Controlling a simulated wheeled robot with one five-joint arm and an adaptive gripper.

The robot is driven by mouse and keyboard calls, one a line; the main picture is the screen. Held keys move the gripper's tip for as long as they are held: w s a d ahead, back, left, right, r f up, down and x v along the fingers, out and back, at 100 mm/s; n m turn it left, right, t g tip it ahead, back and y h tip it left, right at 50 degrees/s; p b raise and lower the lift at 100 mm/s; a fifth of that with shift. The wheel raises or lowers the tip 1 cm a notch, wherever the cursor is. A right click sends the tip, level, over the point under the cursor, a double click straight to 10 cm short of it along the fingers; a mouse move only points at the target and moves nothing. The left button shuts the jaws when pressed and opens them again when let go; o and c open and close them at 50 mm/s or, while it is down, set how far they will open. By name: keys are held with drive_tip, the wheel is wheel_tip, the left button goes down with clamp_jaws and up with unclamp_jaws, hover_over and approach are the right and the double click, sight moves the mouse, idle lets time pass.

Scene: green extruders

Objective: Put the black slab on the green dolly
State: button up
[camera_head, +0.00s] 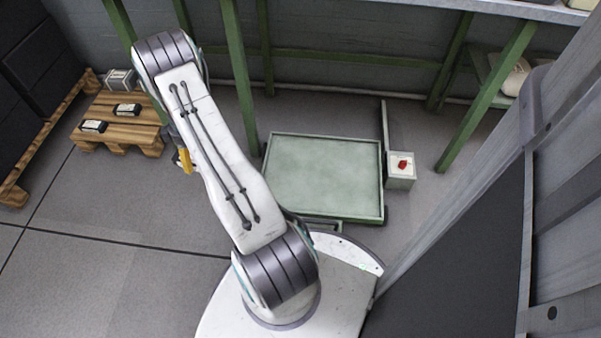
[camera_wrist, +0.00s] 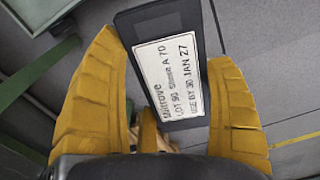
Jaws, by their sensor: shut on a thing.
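The black slab (camera_wrist: 168,75) with a white printed label is between the two yellow fingers of my gripper (camera_wrist: 163,50) in the wrist view. My gripper is shut on it, and its label faces the camera. In the head view my gripper (camera_head: 183,160) shows only as a yellow piece behind my arm, and the held slab is hidden. The green dolly (camera_head: 325,170) stands on the floor right of my arm, its flat top bare. My gripper is to the left of the dolly, apart from it.
A pedestal with a red button (camera_head: 402,164) adjoins the dolly's right side. Green frame posts (camera_head: 240,75) stand behind. Floor at lower left is clear.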

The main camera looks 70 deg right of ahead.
drive_tip(key=s+d+f+p, duration=0.2)
drive_tip(key=s+d+f, duration=0.3)
drive_tip(key=s+d, duration=0.35)
drive_tip(key=s+d+f+n+p, duration=0.1)
drive_tip(key=s+d+f+p, duration=0.1)
drive_tip(key=s+f, duration=0.5)
drive_tip(key=s+d+f+p, duration=0.1)
drive_tip(key=s+d+f, duration=0.15)
drive_tip(key=s, duration=0.85)
drive_tip(key=s+d+f+n+p, duration=0.1)
drive_tip(key=s+d+f+p, duration=0.2)
drive_tip(key=s, duration=0.7)
drive_tip(key=b, duration=1.2)
hover_over(336, 185)
drive_tip(key=a, duration=0.2)
wheel_tip(336, 185, down, 7)
drive_tip(key=shift+d+f, duration=0.1)
drive_tip(key=shift+f, duration=0.1)
drive_tip(key=shift+d+f+b, duration=0.25)
drive_tip(key=shift+d+b, duration=0.65)
drive_tip(key=shift+b, duration=0.15)
drive_tip(key=shift+f, duration=0.1)
wheel_tip(336, 185, down, 2)
drive_tip(key=b, duration=0.3)
drive_tip(key=shift+f, duration=0.15)
drive_tip(key=shift+f+b, duration=0.5)
drive_tip(key=shift+f, duration=0.25)
